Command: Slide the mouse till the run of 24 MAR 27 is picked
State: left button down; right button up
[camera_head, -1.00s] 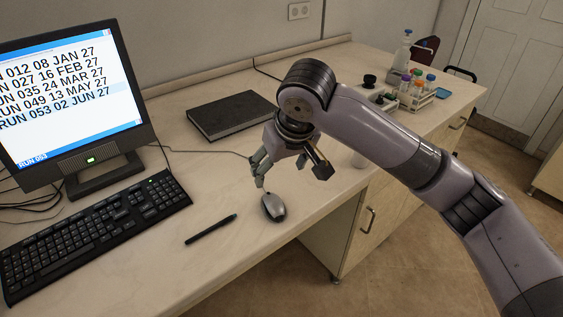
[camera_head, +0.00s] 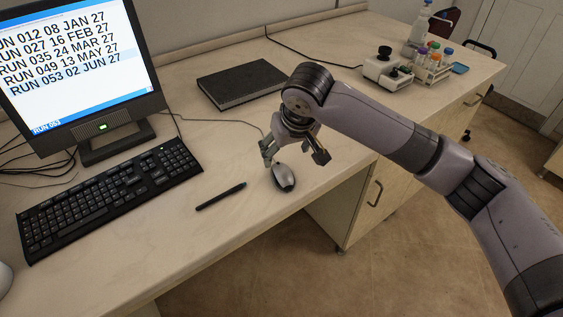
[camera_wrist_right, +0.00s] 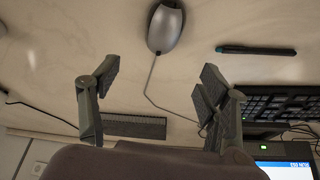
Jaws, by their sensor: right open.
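The grey mouse (camera_head: 284,178) lies on the desk right of the black pen, and also shows at the top of the right wrist view (camera_wrist_right: 166,27). My right gripper (camera_head: 294,157) is open and empty, at the mouse's cord end. In the right wrist view its spread fingers (camera_wrist_right: 158,85) have the cord between them, and the mouse body lies beyond the tips. Whether a finger touches the mouse, I cannot tell. The monitor (camera_head: 75,60) lists several dated runs, including RUN 035 24 MAR 27. Its bottom bar reads RUN 053, and a pale band lies near the lower rows. My left gripper is not in view.
The black keyboard (camera_head: 110,195) lies left of the pen (camera_head: 220,196). A dark closed book (camera_head: 242,84) lies behind the gripper. A small white device (camera_head: 387,72) and a rack of bottles (camera_head: 432,68) stand at the far right. Bare desk lies around the mouse, with the front edge close.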

aim_at(280, 167)
jog(key=x, duration=0.9)
jog(key=shift+f, duration=0.15)
jog(key=shift+c, duration=0.5)
